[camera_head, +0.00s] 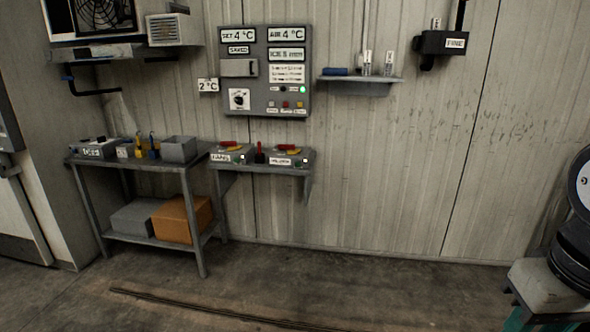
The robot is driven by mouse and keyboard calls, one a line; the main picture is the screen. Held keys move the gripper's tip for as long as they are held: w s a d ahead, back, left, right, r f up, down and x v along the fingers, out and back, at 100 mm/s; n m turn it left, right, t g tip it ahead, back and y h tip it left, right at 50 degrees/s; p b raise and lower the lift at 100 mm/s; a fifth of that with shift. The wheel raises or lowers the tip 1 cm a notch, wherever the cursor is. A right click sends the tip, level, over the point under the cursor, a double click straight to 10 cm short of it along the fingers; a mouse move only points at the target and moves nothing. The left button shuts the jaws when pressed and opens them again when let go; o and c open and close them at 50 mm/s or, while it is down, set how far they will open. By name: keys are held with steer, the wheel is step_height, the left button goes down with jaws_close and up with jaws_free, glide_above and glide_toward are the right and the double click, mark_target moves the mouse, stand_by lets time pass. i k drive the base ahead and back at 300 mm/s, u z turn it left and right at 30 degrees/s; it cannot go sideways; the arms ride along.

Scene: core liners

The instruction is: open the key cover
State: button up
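A grey control panel (265,112) is fixed to the ribbed wall at the upper middle. A small plain grey cover (238,68) sits on its left half, below the "SAVED" label and above a black dial on a white plate (240,99). It looks like the key cover and appears closed; no key shows, and anything behind it is hidden. My gripper is not in view, and nothing is touching the panel.
A shelf with switches (262,168) juts out below the panel. A grey bench (88,160) stands left of it, and a small wall shelf (360,79) is to the right. The floor (370,285) in front is largely clear, apart from a thin dark strip (200,306).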

mark_target(229, 68)
steer(key=i, duration=1)
steer(key=u, duration=0.75)
steer(key=i, duration=1)
steer(key=u, duration=0.4)
steer(key=i, duration=1.8)
steer(key=z, duration=0.25)
